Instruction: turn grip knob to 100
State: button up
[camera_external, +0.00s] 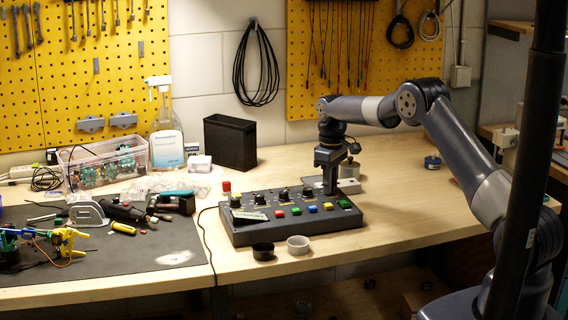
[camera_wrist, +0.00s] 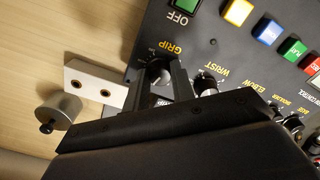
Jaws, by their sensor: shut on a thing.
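The dark control box (camera_external: 290,232) lies on the wooden bench, with a row of knobs along its back and coloured buttons in front. My gripper (camera_external: 331,190) points straight down at the box's back right corner. In the wrist view my gripper (camera_wrist: 167,82) is shut on the grip knob (camera_wrist: 157,74), beside the yellow "GRIP" label. The fingers hide much of the knob and its scale, so I cannot read its setting. The wrist knob (camera_wrist: 207,82) is just right of the fingers.
A pale plate with two holes (camera_wrist: 95,85) and a metal cylinder (camera_wrist: 60,112) are close left of my gripper in the wrist view. The bench's right side is mostly clear.

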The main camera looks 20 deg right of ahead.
dwell(0.4)
jog(key=o, duration=1)
notch_tip(320, 180, up, 11)
jog(key=b, duration=0.1)
jog(key=shift+f, duration=0.2)
notch_tip(320, 180, down, 11)
jog(key=shift+r+p, duration=0.15)
jog(key=shift+p, duration=0.4)
jog(key=shift+r, duration=0.1)
